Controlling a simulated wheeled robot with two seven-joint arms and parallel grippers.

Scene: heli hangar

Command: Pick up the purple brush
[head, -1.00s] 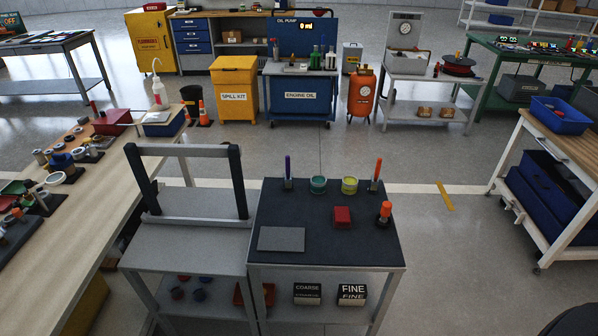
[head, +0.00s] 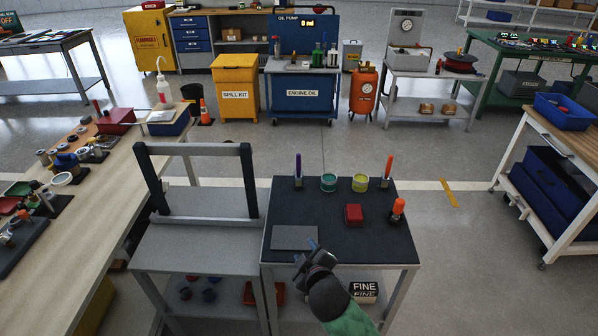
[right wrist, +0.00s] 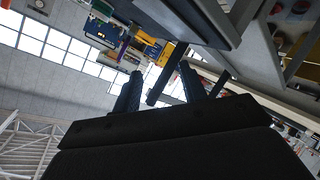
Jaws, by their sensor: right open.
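A brush with a purple handle (head: 298,166) stands upright in a small holder at the back left of the dark-topped table (head: 335,240). My right gripper (head: 304,254) is open and empty at the table's front edge, near the grey plate and well short of the brush. In the right wrist view its two fingers (right wrist: 160,95) are apart with nothing between them. My left gripper is not in view.
The tabletop also holds a teal jar (head: 328,182), a yellow jar (head: 360,183), a red block (head: 353,214), an orange-handled brush (head: 389,167), another orange-handled tool (head: 397,209) and a grey plate (head: 295,237). A grey frame (head: 195,149) stands at left.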

